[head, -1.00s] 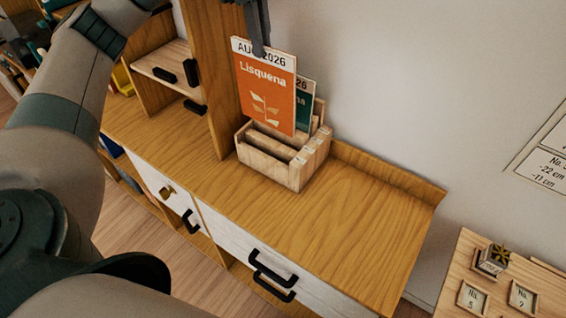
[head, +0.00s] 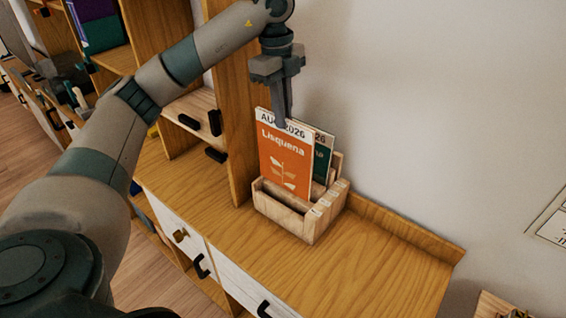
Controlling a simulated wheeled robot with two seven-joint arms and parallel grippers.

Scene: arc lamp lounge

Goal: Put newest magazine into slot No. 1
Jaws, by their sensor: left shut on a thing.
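My left gripper (head: 282,122) is shut on the top edge of an orange magazine (head: 281,158) marked "Lisquena", with AUG 2026 partly covered by the fingers. The magazine is upright, and its bottom edge is down in a small wooden rack (head: 280,214) on the sideboard. The slot labels on the rack's right side (head: 318,211) are too small to read, so I cannot tell for certain which slot it is in. A green magazine (head: 322,158) ending in "26" stands behind it in the rack, mostly hidden. My right gripper is not in view.
The wooden sideboard top (head: 370,262) is clear to the right of the rack. A tall wooden shelf panel (head: 236,120) stands close to the rack's left. The white wall (head: 430,130) is behind. Drawers with black handles (head: 202,265) are at the front.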

